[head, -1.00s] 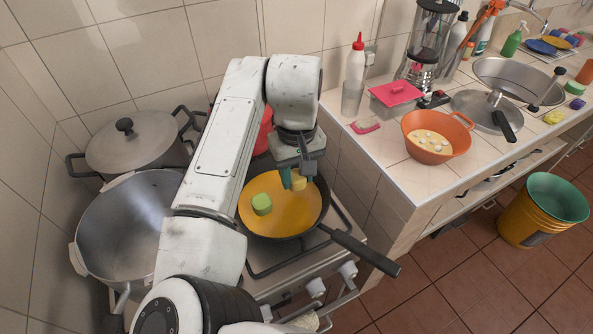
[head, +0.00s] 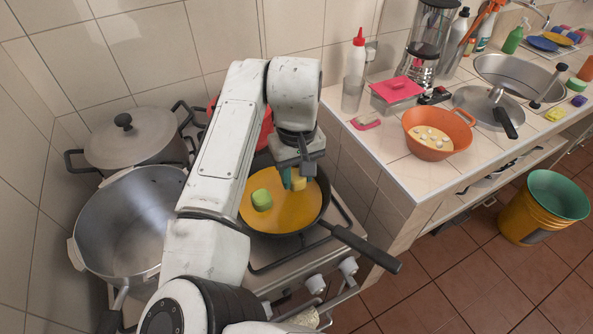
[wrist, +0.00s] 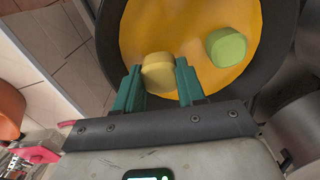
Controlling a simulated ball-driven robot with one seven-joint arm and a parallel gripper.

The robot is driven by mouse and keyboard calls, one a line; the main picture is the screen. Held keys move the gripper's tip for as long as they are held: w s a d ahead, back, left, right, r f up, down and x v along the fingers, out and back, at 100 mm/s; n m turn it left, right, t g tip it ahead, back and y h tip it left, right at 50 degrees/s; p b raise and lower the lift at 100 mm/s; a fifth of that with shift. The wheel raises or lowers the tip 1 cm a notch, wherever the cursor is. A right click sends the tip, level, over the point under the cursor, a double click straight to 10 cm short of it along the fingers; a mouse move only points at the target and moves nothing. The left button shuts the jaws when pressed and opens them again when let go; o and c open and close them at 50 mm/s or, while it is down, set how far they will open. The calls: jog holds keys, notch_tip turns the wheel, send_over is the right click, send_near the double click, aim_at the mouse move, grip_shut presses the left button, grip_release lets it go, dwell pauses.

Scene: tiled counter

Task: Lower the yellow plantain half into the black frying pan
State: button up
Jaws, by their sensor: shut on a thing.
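The black frying pan (head: 327,207) sits on the stove, its inside covered with an orange-yellow layer (head: 282,222). A green plantain half (head: 261,200) stands in the pan on the left side; it also shows in the wrist view (wrist: 226,47). My gripper (head: 292,178) is over the pan's right part, pointing down. In the wrist view, its teal fingers (wrist: 160,82) are shut on the yellow plantain half (wrist: 158,66). The yellow half (head: 298,183) is partly hidden by a finger in the head view. I cannot tell whether it touches the pan's bottom.
A large open pot (head: 128,228) and a lidded pot (head: 135,150) stand left of the pan. The pan's handle (head: 365,248) sticks out to the front right. The tiled counter (head: 395,190) on the right holds an orange bowl (head: 440,150). Open room remains in the pan's front part.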

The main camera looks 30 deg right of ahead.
jog(key=shift+f+b, duration=0.45)
jog(key=shift+f, duration=0.75)
dwell(0.6)
jog(key=o, duration=1.1)
